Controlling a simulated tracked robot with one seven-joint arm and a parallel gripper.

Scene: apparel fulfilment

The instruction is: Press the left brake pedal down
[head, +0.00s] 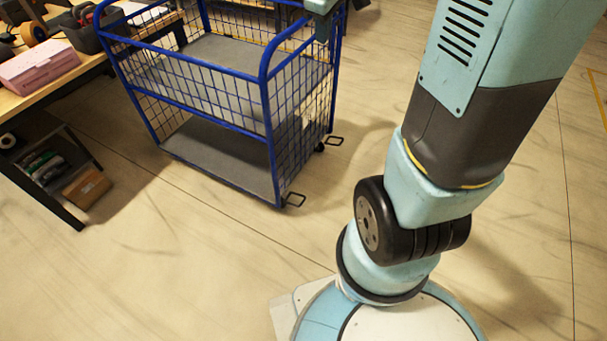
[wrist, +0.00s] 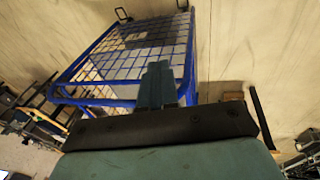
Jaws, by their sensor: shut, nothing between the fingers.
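The blue wire-mesh cart (head: 268,110) stands on the floor in the head view, with grey shelves. Two dark, loop-shaped brake pedals stick out low at its right end: a nearer pedal (head: 293,200) and a farther pedal (head: 334,141). Both look roughly level. In the wrist view the pedals show at the top, one left (wrist: 123,14) and one right (wrist: 184,5), beyond the cart's mesh (wrist: 125,50). My gripper (wrist: 159,68) is shut and empty, its fingers overlapping the cart in that view. It appears apart from both pedals.
A wooden table (head: 30,95) with a pink box (head: 38,67) stands left of the cart. The floor (head: 190,260) in front and right of the cart is clear.

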